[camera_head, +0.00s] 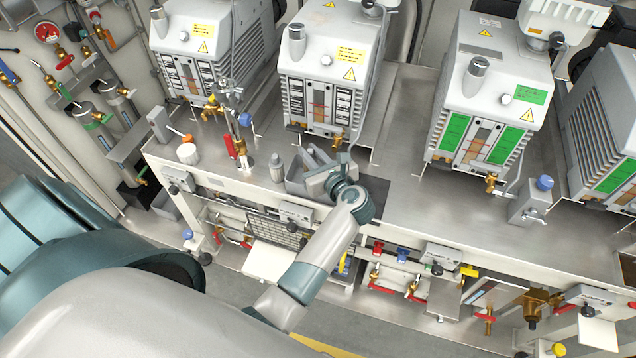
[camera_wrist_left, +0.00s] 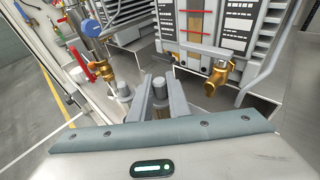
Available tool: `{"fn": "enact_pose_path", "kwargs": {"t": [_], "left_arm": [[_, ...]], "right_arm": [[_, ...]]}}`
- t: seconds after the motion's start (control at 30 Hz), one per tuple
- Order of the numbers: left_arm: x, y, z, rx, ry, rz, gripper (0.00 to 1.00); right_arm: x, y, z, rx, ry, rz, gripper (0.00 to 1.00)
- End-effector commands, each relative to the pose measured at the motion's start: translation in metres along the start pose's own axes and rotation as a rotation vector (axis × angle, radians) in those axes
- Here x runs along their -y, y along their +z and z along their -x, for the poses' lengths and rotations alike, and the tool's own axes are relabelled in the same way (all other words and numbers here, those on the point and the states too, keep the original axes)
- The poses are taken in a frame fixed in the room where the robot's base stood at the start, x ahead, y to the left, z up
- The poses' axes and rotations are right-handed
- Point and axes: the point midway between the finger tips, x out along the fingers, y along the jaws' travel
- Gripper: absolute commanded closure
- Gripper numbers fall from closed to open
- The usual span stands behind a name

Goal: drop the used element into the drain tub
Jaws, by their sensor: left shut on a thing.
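My left gripper (camera_head: 316,160) reaches over the front of the steel bench, in front of the second pump from the left. In the left wrist view its two grey fingers (camera_wrist_left: 161,96) are shut on a small brownish-grey piece, which I take to be the used element (camera_wrist_left: 160,110); the fingers hide most of it. My right gripper is not in view.
A small grey bottle (camera_head: 276,167) stands left of the fingers. The second pump (camera_head: 330,75) with its brass drain valve (camera_wrist_left: 218,76) is close behind. A red-handled valve fitting (camera_head: 238,146) stands to the left.

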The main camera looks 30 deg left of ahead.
Motion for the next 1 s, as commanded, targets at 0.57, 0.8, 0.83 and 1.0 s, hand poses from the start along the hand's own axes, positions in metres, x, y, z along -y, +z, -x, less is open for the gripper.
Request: {"fn": "enact_pose_path", "kwargs": {"t": [0.57, 0.8, 0.83, 1.0], "left_arm": [[0.0000, -0.0054, -0.0017, 0.000, 0.000, 0.000, 0.62], [0.0000, -0.0055, -0.0016, 0.000, 0.000, 0.000, 0.62], [0.0000, -0.0052, -0.0015, 0.000, 0.000, 0.000, 0.62], [0.0001, 0.0005, 0.0003, 0.000, 0.000, 0.001, 0.62]], "right_arm": [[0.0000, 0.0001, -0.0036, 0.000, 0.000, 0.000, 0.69], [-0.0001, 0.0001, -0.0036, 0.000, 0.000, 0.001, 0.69], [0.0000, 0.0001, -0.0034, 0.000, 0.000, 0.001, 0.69], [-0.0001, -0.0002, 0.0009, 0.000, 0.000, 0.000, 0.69]]}}
